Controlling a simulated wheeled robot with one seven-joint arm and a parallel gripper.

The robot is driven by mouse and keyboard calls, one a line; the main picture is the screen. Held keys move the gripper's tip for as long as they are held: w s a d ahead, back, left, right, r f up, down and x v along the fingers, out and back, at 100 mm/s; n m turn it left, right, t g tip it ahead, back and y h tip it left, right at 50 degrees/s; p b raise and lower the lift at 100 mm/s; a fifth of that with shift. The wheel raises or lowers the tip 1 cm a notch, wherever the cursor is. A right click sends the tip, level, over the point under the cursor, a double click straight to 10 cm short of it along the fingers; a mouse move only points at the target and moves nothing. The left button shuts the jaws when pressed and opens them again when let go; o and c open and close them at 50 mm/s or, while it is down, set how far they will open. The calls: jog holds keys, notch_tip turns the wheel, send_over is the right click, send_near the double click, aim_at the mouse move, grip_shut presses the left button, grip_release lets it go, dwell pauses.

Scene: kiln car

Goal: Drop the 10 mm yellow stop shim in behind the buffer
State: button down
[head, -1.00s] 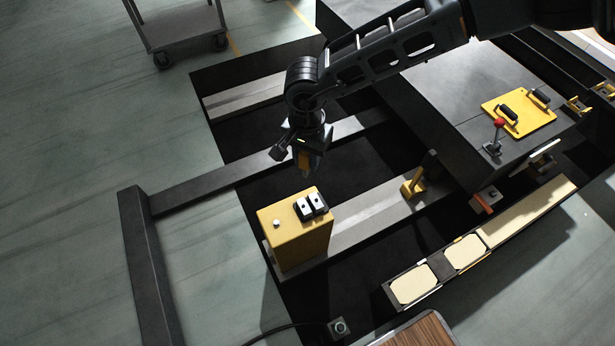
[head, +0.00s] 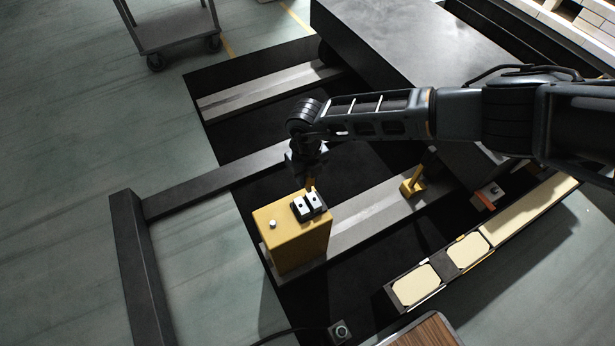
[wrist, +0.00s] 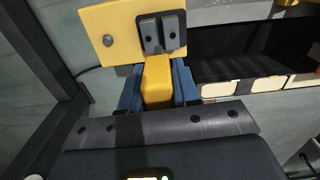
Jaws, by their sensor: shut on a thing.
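The yellow shim (wrist: 157,80) is a plain slab between the blue fingers of my gripper (wrist: 158,88). In the head view only a small piece of the shim (head: 310,184) shows below my gripper (head: 308,178). The buffer is a yellow block (head: 290,242) standing on a grey rail, with a dark two-part pad (head: 309,206) and a pale round button on its top. In the wrist view the shim's far end is close to the pad (wrist: 161,35) on the yellow block (wrist: 108,25). I cannot tell whether they touch.
A small yellow post (head: 411,187) stands on the grey rail (head: 370,210) to the right. A dark kiln car (head: 420,40) is behind my arm. A long frame with cream pads (head: 416,287) lies at lower right. Dark pits lie beside the rails.

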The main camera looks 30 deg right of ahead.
aim_at(307, 188)
jog(key=shift+f, duration=0.25)
jog(key=shift+f+b, duration=2.9)
jog(key=shift+b, duration=0.5)
jog(key=shift+f, duration=0.6)
jog(key=shift+r+p, duration=0.1)
jog(key=shift+p, duration=0.7)
jog(key=shift+f+b, duration=0.9)
jog(key=shift+f, duration=1)
jog(key=c, duration=0.7)
grip_release()
jog(key=shift+c, duration=0.2)
